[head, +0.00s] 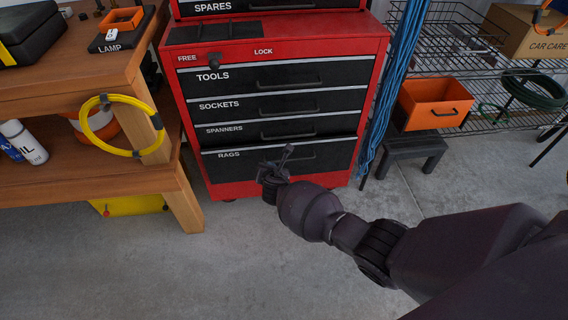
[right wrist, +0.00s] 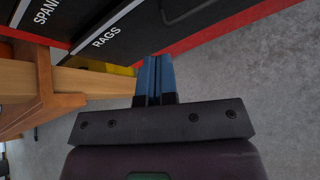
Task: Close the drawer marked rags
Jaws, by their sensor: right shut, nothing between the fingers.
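The drawer marked rags (head: 235,170) is the lowest, deepest black drawer in the red cabinet. I cannot tell clearly how far its front stands out from the drawers above. Its bar handle (head: 308,156) is partly behind my gripper. My right gripper (head: 286,156) is in front of the middle of this drawer front, its fingers shut and empty; contact cannot be told. In the right wrist view the blue fingers (right wrist: 153,78) are together, and the rags drawer (right wrist: 135,32) lies beyond them. My left gripper is not in view.
The red cabinet (head: 376,50) has other drawers above, which look shut. A wooden bench (head: 183,195) with a yellow coil (head: 84,118) stands close on the left. Blue cable (head: 392,80), a dark stool (head: 415,146) and an orange bin (head: 432,112) are on the right. Concrete floor in front is clear.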

